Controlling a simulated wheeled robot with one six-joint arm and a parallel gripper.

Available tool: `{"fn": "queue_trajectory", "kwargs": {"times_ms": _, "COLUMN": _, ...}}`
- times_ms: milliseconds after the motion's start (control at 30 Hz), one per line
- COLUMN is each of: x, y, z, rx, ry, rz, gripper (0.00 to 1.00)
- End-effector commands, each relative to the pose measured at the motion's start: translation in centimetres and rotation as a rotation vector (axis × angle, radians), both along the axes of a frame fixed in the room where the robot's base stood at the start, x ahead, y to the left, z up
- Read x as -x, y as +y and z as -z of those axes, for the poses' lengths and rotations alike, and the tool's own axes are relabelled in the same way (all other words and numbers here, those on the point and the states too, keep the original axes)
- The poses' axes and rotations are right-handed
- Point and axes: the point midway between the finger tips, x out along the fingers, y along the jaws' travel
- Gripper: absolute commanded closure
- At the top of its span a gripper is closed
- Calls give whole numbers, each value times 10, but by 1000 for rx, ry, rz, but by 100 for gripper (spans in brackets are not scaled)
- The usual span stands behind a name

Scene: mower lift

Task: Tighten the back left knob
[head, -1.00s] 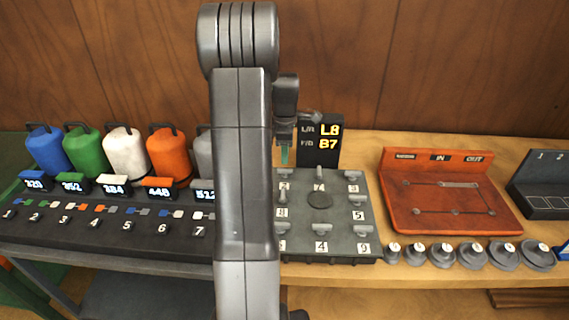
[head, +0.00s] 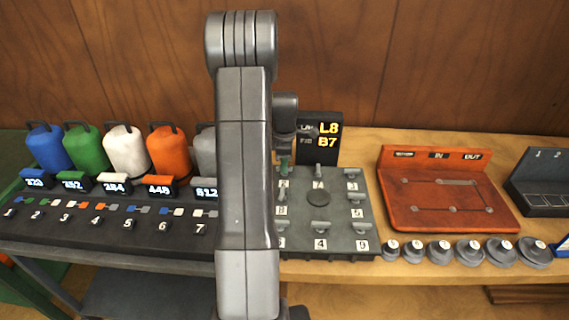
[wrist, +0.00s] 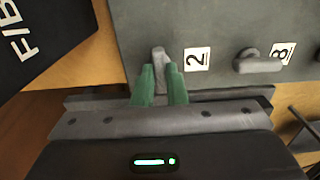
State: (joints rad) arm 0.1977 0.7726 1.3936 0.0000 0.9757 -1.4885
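The back left knob (wrist: 160,58) is a grey handle beside the label 2 on the dark grey plate (wrist: 138,22). In the head view the plate (head: 302,240) carries several numbered knobs, and my arm hides part of its left side. My gripper (wrist: 160,77) has two green fingers, one on each side of this knob, with its handle between them. The fingers look apart, and I cannot make out firm contact. In the head view my gripper (head: 284,166) is low over the plate's back left corner.
The neighbouring knob 8 (wrist: 259,63) is to the right in the wrist view. An orange board (head: 447,200) and several grey weights (head: 440,251) are on the right. Coloured canisters (head: 124,150) stand left.

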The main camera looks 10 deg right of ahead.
Motion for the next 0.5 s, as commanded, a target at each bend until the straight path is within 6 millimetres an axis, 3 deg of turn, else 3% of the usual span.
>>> {"fn": "queue_trajectory", "kwargs": {"times_ms": 267, "x": 0, "y": 0, "z": 0, "rx": 0, "ry": -1, "rz": 35, "gripper": 100}}
{"fn": "queue_trajectory", "kwargs": {"times_ms": 500, "x": 0, "y": 0, "z": 1, "rx": 1, "ry": -2, "rz": 168, "gripper": 100}}
